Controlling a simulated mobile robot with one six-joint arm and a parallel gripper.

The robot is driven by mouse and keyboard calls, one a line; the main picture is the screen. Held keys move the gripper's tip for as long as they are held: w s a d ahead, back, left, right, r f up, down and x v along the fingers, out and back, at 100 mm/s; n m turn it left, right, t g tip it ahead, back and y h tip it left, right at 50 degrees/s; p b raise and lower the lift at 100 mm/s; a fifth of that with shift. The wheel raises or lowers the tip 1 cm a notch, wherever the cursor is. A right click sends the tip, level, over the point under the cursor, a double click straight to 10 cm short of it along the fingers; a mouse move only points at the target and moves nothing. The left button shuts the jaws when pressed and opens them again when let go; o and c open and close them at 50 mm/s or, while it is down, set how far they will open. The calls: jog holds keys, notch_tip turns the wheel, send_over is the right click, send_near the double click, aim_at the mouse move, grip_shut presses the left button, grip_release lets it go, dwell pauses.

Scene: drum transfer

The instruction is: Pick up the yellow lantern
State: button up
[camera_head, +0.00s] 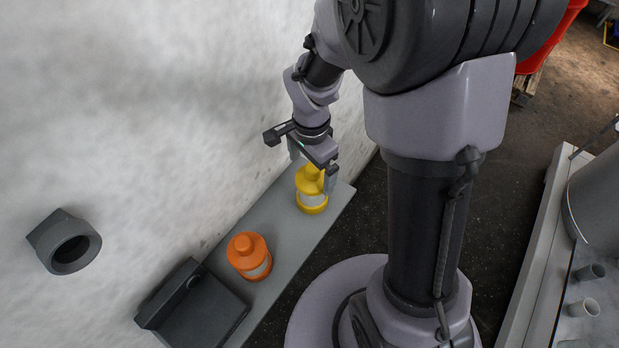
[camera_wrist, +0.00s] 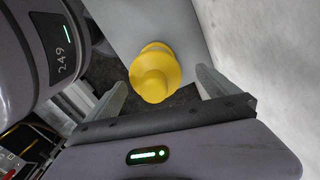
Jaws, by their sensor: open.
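The yellow lantern (camera_head: 312,198) stands upright near the far end of a grey shelf (camera_head: 282,222) along the wall. It has a pale band around its middle. My gripper (camera_head: 313,166) is open and points down at the lantern's top, with a finger on either side of it. In the wrist view the yellow lantern (camera_wrist: 155,72) is seen from above, between the two spread fingers of my gripper (camera_wrist: 162,88). Gaps show on both sides, so neither finger appears to touch it. How far down the fingers reach beside it is hard to tell.
An orange lantern (camera_head: 248,256) stands nearer on the same shelf. A dark grey box-like object (camera_head: 192,308) is at the shelf's near end. A dark pipe fitting (camera_head: 66,243) juts from the pale wall. A light bench (camera_head: 545,262) with a large drum (camera_head: 597,205) is at right.

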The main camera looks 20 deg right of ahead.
aim_at(311, 200)
jog(key=f, duration=0.2)
jog(key=f+b, duration=0.1)
jog(key=f, duration=0.2)
jog(key=shift+s+f, duration=0.3)
jog(key=shift+s, duration=0.05)
jog(key=shift+s, duration=0.1)
jog(key=shift+c, duration=0.5)
jog(key=shift+r, duration=0.1)
jog(key=c, duration=1.8)
